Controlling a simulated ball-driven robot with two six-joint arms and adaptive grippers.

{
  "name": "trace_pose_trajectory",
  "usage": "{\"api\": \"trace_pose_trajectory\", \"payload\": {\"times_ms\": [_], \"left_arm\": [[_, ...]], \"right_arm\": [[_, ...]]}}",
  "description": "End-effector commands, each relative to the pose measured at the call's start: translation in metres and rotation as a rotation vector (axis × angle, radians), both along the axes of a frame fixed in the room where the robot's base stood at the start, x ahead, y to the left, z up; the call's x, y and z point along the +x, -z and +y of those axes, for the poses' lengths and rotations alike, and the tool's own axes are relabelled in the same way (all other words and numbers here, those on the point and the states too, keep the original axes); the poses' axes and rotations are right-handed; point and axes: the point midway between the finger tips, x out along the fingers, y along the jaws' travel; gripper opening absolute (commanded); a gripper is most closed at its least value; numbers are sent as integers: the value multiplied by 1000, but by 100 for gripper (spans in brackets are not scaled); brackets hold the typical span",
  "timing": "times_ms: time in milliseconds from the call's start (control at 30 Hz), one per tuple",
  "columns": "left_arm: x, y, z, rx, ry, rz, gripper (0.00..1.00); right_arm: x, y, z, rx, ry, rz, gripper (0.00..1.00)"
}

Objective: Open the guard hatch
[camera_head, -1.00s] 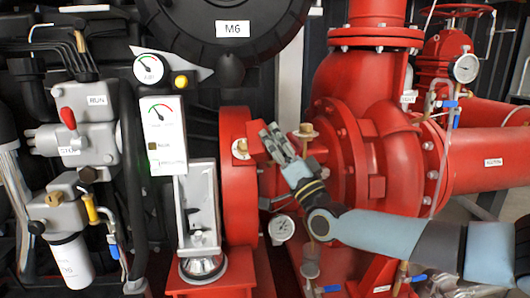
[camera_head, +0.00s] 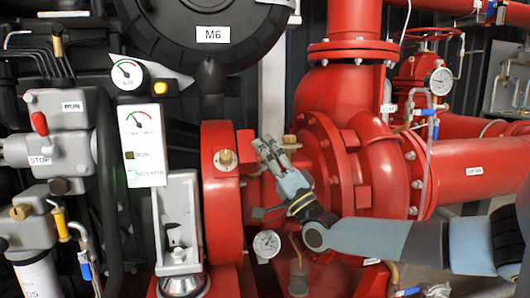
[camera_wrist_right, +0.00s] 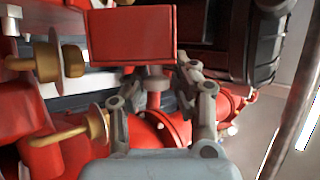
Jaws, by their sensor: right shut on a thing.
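The guard (camera_head: 222,200) is a broad red ring housing left of the pump in the head view. A small red block (camera_head: 245,142) sits at its right side, beside my right gripper's fingertips (camera_head: 264,150). In the right wrist view a flat red panel, seemingly the guard hatch (camera_wrist_right: 132,35), fills the upper middle. A short knob-like handle (camera_wrist_right: 154,86) stands below it between the fingers of my right gripper (camera_wrist_right: 160,88). The fingers are shut on this handle; the exact contact is partly hidden. My left gripper is not in view.
A brass fitting (camera_head: 226,158) sits on the guard's face. A white gauge (camera_head: 267,243) is below my right gripper. The red pump body (camera_head: 350,170) stands close to the right. A control panel (camera_head: 145,145) with a dial is at the left.

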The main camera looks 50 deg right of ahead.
Motion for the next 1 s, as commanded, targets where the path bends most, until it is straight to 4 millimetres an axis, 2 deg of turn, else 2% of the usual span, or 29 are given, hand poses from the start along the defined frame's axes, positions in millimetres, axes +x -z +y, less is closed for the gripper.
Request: {"api": "trace_pose_trajectory", "payload": {"times_ms": [100, 133, 267, 533, 667, 1000], "left_arm": [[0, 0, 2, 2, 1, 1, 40], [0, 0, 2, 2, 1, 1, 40], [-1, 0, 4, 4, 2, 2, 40], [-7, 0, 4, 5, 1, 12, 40], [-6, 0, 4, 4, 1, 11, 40], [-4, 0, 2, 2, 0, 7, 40]], "right_arm": [[0, 5, -2, 3, 5, 14, 0], [0, 5, -2, 3, 5, 14, 29], [0, 4, -1, 1, 4, 12, 46], [0, 2, 0, 0, 2, 6, 47], [-8, 9, 1, 0, 2, 8, 47], [-63, 55, 8, 1, 4, 10, 47]]}}
